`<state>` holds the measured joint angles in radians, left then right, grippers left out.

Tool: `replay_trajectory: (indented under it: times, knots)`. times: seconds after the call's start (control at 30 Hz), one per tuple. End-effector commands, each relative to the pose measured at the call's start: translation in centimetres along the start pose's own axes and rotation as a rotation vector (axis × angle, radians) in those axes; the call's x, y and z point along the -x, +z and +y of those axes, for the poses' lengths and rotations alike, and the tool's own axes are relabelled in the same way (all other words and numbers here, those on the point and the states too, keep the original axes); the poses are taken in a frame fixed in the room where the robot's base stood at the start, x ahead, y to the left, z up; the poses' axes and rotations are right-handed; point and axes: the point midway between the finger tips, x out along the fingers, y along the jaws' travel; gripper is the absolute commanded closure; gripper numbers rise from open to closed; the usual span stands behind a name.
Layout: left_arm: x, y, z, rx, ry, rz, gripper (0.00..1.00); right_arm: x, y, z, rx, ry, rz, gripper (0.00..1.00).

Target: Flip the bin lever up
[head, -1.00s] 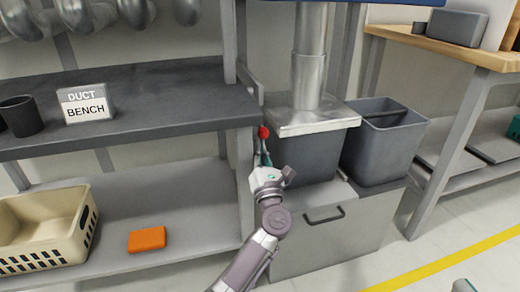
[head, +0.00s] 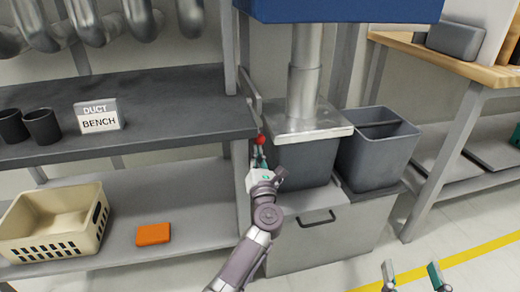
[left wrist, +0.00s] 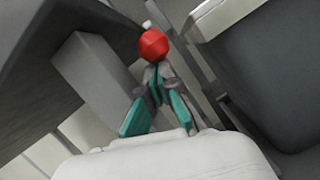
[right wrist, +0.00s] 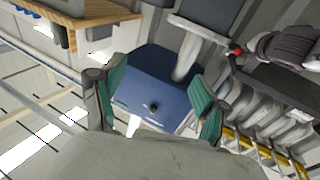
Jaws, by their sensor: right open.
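The bin lever shows as a red ball knob (head: 261,139) at the front right corner of the dark bench, left of the bin. In the left wrist view the red knob (left wrist: 153,43) stands just past the fingertips. My left gripper (head: 263,158) is at the lever below the knob; its teal fingers are close together and appear shut on the stem, which they mostly hide. The grey bin (head: 305,163) stands under a metal duct hood. My right gripper (head: 412,268) is open and empty at the lower right, away from the lever. The red knob also shows in the right wrist view (right wrist: 238,52).
The duct bench (head: 180,95) holds dark cups and a sign (head: 99,116). A beige basket (head: 55,222) and orange block (head: 153,233) lie on its lower shelf. A second grey bin (head: 378,150) stands to the right. A blue box (head: 340,10) hangs above. Floor at right is clear.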

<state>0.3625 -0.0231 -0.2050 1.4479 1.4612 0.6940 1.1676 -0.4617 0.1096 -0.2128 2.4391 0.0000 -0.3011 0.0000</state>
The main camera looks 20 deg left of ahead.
Motion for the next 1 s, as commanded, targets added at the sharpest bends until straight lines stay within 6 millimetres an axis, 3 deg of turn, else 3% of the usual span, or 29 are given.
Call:
replay_trajectory:
  times: [0.27, 0.47, 0.67, 0.93, 1.0]
  knots:
    - [-0.4, 0.9, 0.8, 0.004, -0.012, 0.032, 1.0, 1.9, 5.0, 0.9, 0.006, 0.022, -0.363, 0.26]
    - [-0.4, 1.3, 1.1, 0.008, -0.022, 0.058, 1.0, 4.9, 8.3, 1.6, 0.005, 0.038, -0.626, 0.26]
    - [-0.4, 1.9, 1.3, 0.01, -0.031, 0.084, 1.0, 9.1, 11.0, 2.1, 0.001, 0.055, -0.893, 0.26]
    - [-0.4, 3.1, 1.8, 0.014, -0.044, 0.122, 1.0, 16.3, 13.8, 2.7, -0.011, 0.079, -1.284, 0.26]
    - [-0.4, 3.8, 1.9, 0.016, -0.048, 0.129, 1.0, 17.6, 15.4, 2.8, -0.015, 0.081, -1.368, 0.26]
